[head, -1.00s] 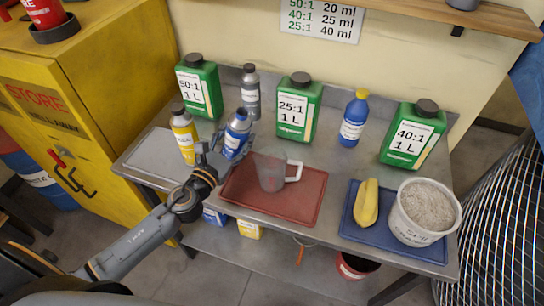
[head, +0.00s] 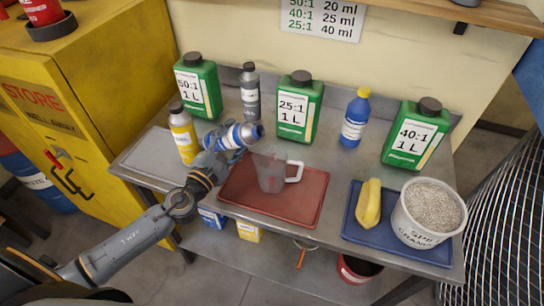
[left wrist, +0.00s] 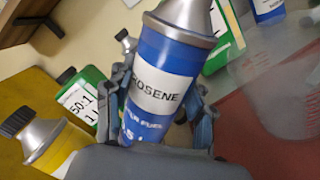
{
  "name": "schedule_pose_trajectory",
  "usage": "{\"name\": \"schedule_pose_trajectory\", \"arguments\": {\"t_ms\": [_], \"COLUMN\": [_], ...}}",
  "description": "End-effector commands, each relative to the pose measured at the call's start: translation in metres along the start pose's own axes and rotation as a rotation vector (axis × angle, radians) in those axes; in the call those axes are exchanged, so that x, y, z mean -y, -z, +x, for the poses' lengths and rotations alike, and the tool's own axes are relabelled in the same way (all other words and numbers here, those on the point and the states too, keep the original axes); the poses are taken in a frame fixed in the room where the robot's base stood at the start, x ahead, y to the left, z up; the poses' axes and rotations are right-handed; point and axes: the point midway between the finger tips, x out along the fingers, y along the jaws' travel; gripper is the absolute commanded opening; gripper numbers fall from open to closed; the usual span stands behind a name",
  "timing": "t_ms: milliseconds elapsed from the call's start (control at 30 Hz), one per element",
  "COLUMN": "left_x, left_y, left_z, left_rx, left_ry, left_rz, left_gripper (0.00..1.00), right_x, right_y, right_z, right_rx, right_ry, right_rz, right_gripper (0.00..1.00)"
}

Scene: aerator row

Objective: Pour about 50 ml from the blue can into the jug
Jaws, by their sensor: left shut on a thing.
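The blue can (head: 236,135) has a silver shoulder and a white label, and it is tipped over sideways with its neck toward the jug. My left gripper (head: 218,142) is shut around the can and holds it above the table. In the left wrist view the blue can (left wrist: 165,85) fills the middle between my fingers, its label ending in "ROSENE". The clear jug (head: 271,172) stands upright on the red tray (head: 245,200), its handle to the right. The can's neck is up and left of the jug's rim. No stream is visible. My right gripper is not in view.
A yellow can (head: 183,135) stands close left of my gripper. A grey can (head: 250,92) and a green 25:1 jug (head: 299,108) stand behind. A blue tray (head: 352,228) holds a yellow object and a bucket (head: 428,213) at right.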

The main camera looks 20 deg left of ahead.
Motion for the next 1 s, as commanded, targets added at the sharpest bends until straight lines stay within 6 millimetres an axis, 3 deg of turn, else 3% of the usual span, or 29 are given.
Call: {"name": "schedule_pose_trajectory", "arguments": {"t_ms": [100,567,600,667,1000], "left_x": [-0.025,-0.09,-0.08,-0.077,-0.059], "left_y": [-0.016,-0.059,-0.049,-0.045,-0.043], "left_z": [0.002,0.006,0.005,0.005,0.004], "left_rx": [0.005,0.012,0.014,0.019,0.034], "left_ry": [-0.002,-0.001,0.001,0.001,-0.001], "left_rz": [0.045,0.172,0.223,0.294,0.512], "left_gripper": [0.17,0.17,0.17,0.17,0.17], "right_x": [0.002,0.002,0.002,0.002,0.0], "right_y": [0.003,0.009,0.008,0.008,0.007], "right_z": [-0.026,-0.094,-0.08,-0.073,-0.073], "right_rx": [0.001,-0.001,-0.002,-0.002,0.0], "right_ry": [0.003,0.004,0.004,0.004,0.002], "right_rz": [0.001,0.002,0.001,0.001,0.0], "right_gripper": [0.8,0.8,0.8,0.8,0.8]}}
